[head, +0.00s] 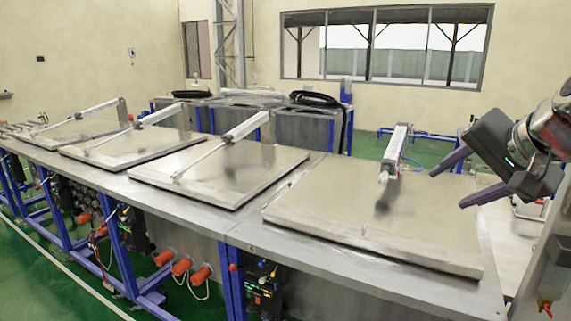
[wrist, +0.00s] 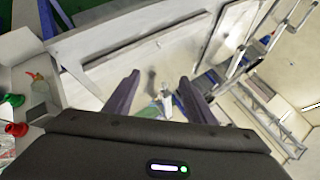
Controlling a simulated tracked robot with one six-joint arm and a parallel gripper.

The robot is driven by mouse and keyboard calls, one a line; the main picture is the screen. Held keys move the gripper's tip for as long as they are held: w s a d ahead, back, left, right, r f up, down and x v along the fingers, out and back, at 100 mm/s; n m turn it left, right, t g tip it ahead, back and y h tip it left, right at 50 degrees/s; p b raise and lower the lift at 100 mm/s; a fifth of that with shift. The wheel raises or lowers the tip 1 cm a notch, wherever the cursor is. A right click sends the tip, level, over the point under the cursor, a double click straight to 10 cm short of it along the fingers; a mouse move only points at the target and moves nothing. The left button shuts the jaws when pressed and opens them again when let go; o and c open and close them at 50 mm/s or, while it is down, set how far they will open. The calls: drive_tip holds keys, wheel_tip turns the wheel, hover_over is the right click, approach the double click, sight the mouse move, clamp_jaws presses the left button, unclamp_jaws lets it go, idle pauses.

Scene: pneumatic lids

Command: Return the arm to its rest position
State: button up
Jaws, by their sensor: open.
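My gripper (head: 447,184) is at the right of the head view, raised above the right end of the metal bench. Its two dark purple-grey fingers are spread apart with nothing between them. The wrist view shows the same open fingers (wrist: 166,88) with the bench and a lid behind them. The nearest lid (head: 375,215) lies flat and shut on the bench, left of and below my gripper. Its pneumatic cylinder (head: 395,143) stands behind it, apart from my fingers in the picture. The rest position itself is not marked in either view.
More shut lids with cylinders run leftward, the closest being a second lid (head: 220,170). Red and green knobs (wrist: 16,129) show at the left of the wrist view. Blue frames and dark tanks (head: 305,130) stand behind the bench. Air above the lids looks clear.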

drive_tip(key=s+a+f+n+g, duration=0.1)
drive_tip(key=s+a+f+n, duration=0.2)
drive_tip(key=s+a+f, duration=0.2)
drive_tip(key=s+a+f+n+g, duration=0.1)
drive_tip(key=s+a+f+n, duration=0.2)
drive_tip(key=f, duration=0.9)
drive_tip(key=s+a+f+n+g, duration=0.1)
drive_tip(key=s+a+f+n, duration=0.3)
drive_tip(key=s+a+f, duration=0.3)
wheel_tip(320, 180, down, 2)
drive_tip(key=shift+a+f+g+h, duration=0.25)
drive_tip(key=shift+a+g+h, duration=0.15)
drive_tip(key=shift+a, duration=0.4)
